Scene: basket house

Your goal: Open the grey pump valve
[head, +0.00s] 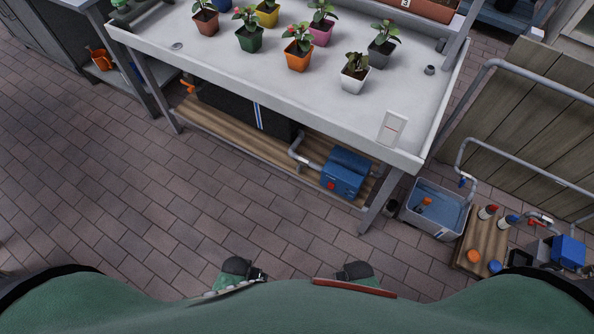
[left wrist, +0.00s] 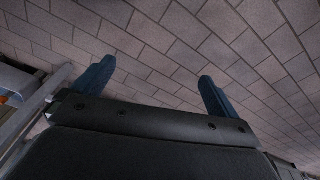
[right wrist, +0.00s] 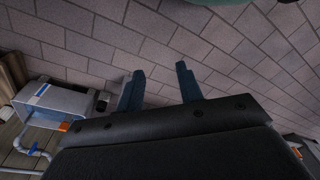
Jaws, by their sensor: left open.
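No valve is clearly marked as the grey pump's. At the right in the head view, a red-handled valve (head: 541,221) sits on piping above a grey and blue pump unit (head: 568,251). A blue valve handle (head: 461,183) is on the grey pipe over the water tub. A blue pump (head: 345,174) with a red part and a grey pipe stands on the bench's lower shelf. My left gripper (left wrist: 157,72) is open and empty above paving. My right gripper (right wrist: 160,70) is open and empty above paving, with the blue handle (right wrist: 34,152) off to its lower left.
A white potting bench (head: 215,58) with several potted plants stands ahead. A water tub (head: 437,208) is right of its leg, also in the right wrist view (right wrist: 65,105). A wooden board (head: 481,238) with bottles and a wooden fence (head: 530,110) are at right. Paving is free at left.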

